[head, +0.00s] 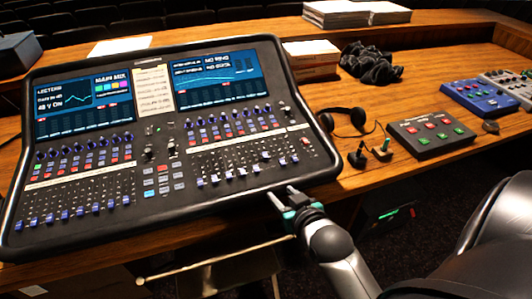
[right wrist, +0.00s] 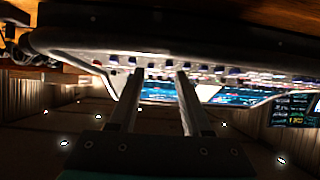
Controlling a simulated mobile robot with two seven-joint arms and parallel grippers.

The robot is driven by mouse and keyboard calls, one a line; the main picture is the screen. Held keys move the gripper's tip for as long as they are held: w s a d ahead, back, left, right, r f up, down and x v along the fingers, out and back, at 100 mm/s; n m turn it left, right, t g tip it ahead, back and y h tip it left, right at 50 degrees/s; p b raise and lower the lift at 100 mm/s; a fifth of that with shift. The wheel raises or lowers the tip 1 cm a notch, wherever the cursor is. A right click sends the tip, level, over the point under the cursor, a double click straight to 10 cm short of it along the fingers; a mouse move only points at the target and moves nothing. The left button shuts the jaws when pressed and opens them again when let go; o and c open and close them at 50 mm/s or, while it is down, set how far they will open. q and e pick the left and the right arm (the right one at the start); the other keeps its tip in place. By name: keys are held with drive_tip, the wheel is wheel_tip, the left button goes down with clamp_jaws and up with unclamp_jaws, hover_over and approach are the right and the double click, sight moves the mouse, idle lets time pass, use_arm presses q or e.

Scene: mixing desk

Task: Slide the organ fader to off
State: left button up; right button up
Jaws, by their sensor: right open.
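The mixing desk (head: 155,140) lies tilted on the wooden table, with two banks of faders. The right fader bank (head: 240,162) has a row of pale caps, most near the bottom of their slots; one cap (head: 266,155) sits somewhat higher. The labels are too small to read, so I cannot tell which is the organ fader. My right gripper (head: 281,194) is open and empty at the desk's front edge, below the right bank. In the right wrist view its two fingers (right wrist: 160,74) point at the desk's edge and fader rows (right wrist: 215,72). My left gripper is out of view.
Headphones (head: 345,121), a small joystick (head: 358,156) and a grey button box (head: 432,134) lie right of the desk. A blue box (head: 482,97), a black cable heap (head: 371,65) and paper stacks (head: 355,13) are farther back. Space above the faders looks clear.

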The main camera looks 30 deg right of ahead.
wheel_tip(320, 180, up, 4)
drive_tip(key=d, duration=0.2)
drive_tip(key=b, duration=0.3)
approach(265, 155)
drive_tip(key=shift+t, duration=0.4)
drive_tip(key=x, duration=0.7)
drive_tip(key=shift+f, duration=0.35)
clamp_jaws()
idle(0.4)
